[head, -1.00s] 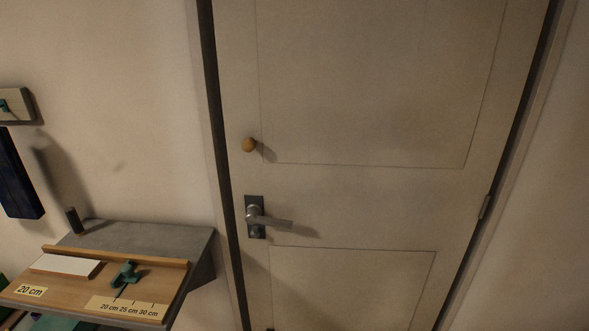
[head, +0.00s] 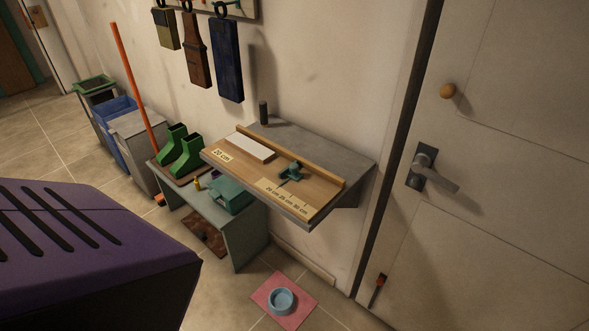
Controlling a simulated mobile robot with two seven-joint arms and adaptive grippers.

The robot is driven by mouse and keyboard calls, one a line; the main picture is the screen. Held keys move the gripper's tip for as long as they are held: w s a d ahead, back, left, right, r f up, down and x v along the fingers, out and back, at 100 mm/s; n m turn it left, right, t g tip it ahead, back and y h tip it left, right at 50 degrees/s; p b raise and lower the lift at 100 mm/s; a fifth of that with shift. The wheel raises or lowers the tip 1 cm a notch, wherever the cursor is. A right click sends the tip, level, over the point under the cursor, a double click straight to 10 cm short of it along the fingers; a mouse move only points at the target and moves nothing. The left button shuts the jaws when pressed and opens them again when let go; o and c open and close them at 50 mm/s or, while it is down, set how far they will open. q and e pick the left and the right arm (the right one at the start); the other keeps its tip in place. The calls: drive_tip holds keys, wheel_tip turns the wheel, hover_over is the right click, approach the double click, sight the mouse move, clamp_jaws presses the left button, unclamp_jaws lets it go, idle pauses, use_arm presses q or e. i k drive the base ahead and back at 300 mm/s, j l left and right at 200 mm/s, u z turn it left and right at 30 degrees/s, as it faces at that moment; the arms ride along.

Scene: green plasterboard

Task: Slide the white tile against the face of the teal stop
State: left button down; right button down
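The white tile (head: 251,146) lies flat on a wooden board (head: 228,164) on a grey wall shelf, close to the board's raised back fence (head: 300,160). The teal stop (head: 291,171) stands on the same board, to the right of the tile. A clear gap of bare wood shows between the tile and the stop. A "20 cm" label (head: 222,155) is at the board's left end, and a scale strip reading 20, 25 and 30 cm (head: 285,195) is at its front right. Neither of my grippers is in view.
A purple slotted body (head: 90,245) fills the lower left. A low bench (head: 238,228) with a teal box (head: 232,195) stands under the shelf. A blue bowl (head: 283,301) sits on a pink mat on the floor. Bins (head: 138,140) stand left; a door (head: 490,200) is at right.

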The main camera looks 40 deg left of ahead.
sight(252, 148)
drive_tip(key=u, duration=1.5)
